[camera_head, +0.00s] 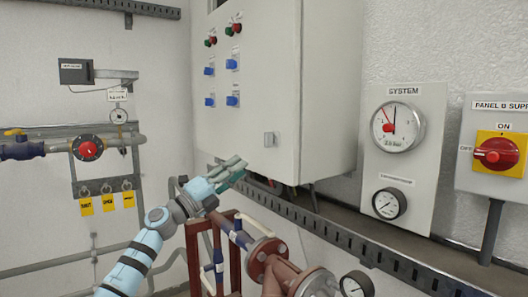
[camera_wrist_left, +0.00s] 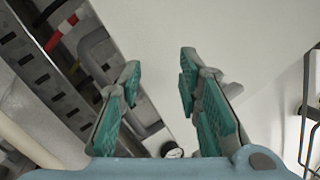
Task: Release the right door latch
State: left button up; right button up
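The door latch (camera_head: 270,139) is a small grey block low on the front of the white cabinet (camera_head: 250,110), near its right edge. My left gripper (camera_head: 232,172) is below and left of the latch, near the cabinet's lower edge, and apart from the latch. In the left wrist view my left gripper (camera_wrist_left: 160,85) has its teal-padded fingers spread, with nothing held between them. I cannot make out the latch for certain in that view. My right gripper is not in view.
A slotted cable tray (camera_head: 310,218) runs below the cabinet. Reddish flanged pipework (camera_head: 265,255) stands below my left gripper. A gauge panel (camera_head: 405,150) and a red rotary switch (camera_head: 495,153) are on the right. A valve pipe (camera_head: 25,150) is on the left wall.

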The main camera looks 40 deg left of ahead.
aim_at(264, 133)
pick_arm(q)
jog(key=s+d+r+m+g, duration=0.3)
jog(key=s+r+m, duration=0.3)
jog(key=s+m, duration=0.1)
jog(key=s+d+r+m+g, duration=0.2)
jog(key=s+d+r+m, duration=0.1)
jog(key=s+r+m, duration=0.35)
jog(key=shift+m+h, duration=0.25)
jog(key=shift+h, duration=0.05)
jog(key=p+x, duration=0.2)
jog(key=x, duration=0.2)
jog(key=p+x, duration=0.2)
jog(key=x, duration=0.2)
jog(key=f+p+x, duration=0.1)
jog(key=p+x, duration=0.1)
jog(key=x, duration=0.2)
jog(key=shift+w+a+p, duration=0.2)
jog(key=shift+w+p, duration=0.2)
jog(key=shift+w+d+f, duration=0.1)
jog(key=shift+w+d, duration=0.1)
jog(key=shift+w, duration=0.3)
jog(key=shift+w+a+f, duration=0.1)
jog(key=shift+f, duration=0.1)
jog(key=shift+c, duration=0.5)
grip_shut()
